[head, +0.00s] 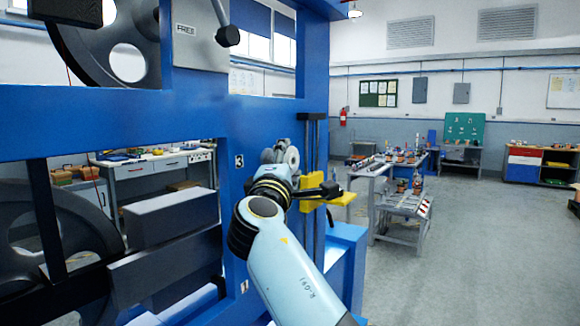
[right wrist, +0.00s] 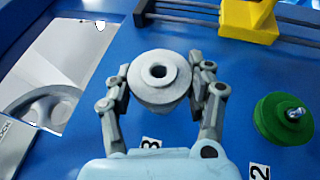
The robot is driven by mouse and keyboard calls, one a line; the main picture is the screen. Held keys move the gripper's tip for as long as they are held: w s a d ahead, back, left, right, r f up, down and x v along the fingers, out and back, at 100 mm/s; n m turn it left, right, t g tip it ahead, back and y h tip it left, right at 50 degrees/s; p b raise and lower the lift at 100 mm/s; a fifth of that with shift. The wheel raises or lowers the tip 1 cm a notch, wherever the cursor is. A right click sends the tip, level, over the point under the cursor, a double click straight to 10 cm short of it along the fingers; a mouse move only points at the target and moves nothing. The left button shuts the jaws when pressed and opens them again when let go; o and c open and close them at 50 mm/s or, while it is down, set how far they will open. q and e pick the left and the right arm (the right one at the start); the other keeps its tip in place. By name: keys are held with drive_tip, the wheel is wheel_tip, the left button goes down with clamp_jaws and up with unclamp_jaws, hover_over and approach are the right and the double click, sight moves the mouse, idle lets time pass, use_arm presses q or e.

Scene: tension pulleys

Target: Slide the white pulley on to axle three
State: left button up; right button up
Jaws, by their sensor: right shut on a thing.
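The white pulley (right wrist: 158,82) is a pale grey-white disc with a raised hub and a dark centre hole. My right gripper (right wrist: 161,68) is shut on it, with a finger on each side of the rim. In the head view my right gripper (head: 277,160) is by the blue frame, and the white pulley (head: 292,157) shows in part at its tip. A label "3" (right wrist: 152,143) is on the blue panel just below the pulley; the label also shows in the head view (head: 239,160). I see no axle three; the pulley and gripper cover the panel there. My left gripper is not in view.
A green pulley (right wrist: 284,120) sits on a metal axle near label "2" (right wrist: 259,171). A yellow block (right wrist: 248,20) rides on dark rails at the upper right. The blue frame (head: 200,110) has an opening at the left. A grey bench (head: 372,170) stands beyond.

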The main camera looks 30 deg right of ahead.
sight(272, 158)
drive_tip(key=shift+w+a+b, duration=0.25)
drive_tip(key=shift+w+b, duration=0.25)
drive_tip(key=shift+w, duration=0.25)
idle(0.3)
drive_tip(key=shift+w+a+b, duration=0.1)
drive_tip(key=shift+w+b, duration=0.05)
drive_tip(key=shift+b, duration=0.25)
drive_tip(key=shift+w+a+b, duration=0.2)
drive_tip(key=shift+w+b, duration=0.15)
drive_tip(key=shift+w, duration=0.1)
drive_tip(key=shift+w+a, duration=0.1)
drive_tip(key=shift+w, duration=0.15)
drive_tip(key=shift+r, duration=0.1)
drive_tip(key=shift+b, duration=0.3)
drive_tip(key=shift+r, duration=0.1)
